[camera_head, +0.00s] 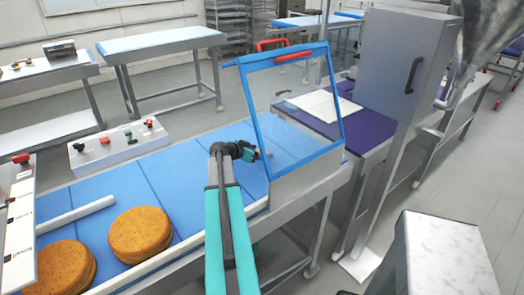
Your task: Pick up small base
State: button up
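Two round, brown, stacked-looking bases lie on the blue conveyor belt (185,185) at the lower left. One base (140,233) is nearer the middle. The other base (66,268) is further left and partly cut off by the frame's bottom edge. They look alike in size, so I cannot tell which is the small one. My gripper (262,152) is at the end of my teal arm, above the belt near the blue-framed guard, right of and apart from both bases. It is small and dark here, and I cannot tell whether its fingers are open.
A blue-framed clear guard (335,110) with a red handle stands over the belt's right end. A white control box (118,143) with buttons sits along the belt's far side. A grey cabinet (390,80) stands at right.

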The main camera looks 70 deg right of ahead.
jog(key=shift+c, duration=0.3)
jog(key=c, duration=0.8)
jog(key=shift+o, duration=0.2)
jog(key=shift+r, duration=0.1)
jog(key=shift+c, duration=0.2)
notch_tip(320, 180, up, 10)
jog(key=b, duration=0.3)
dwell(0.6)
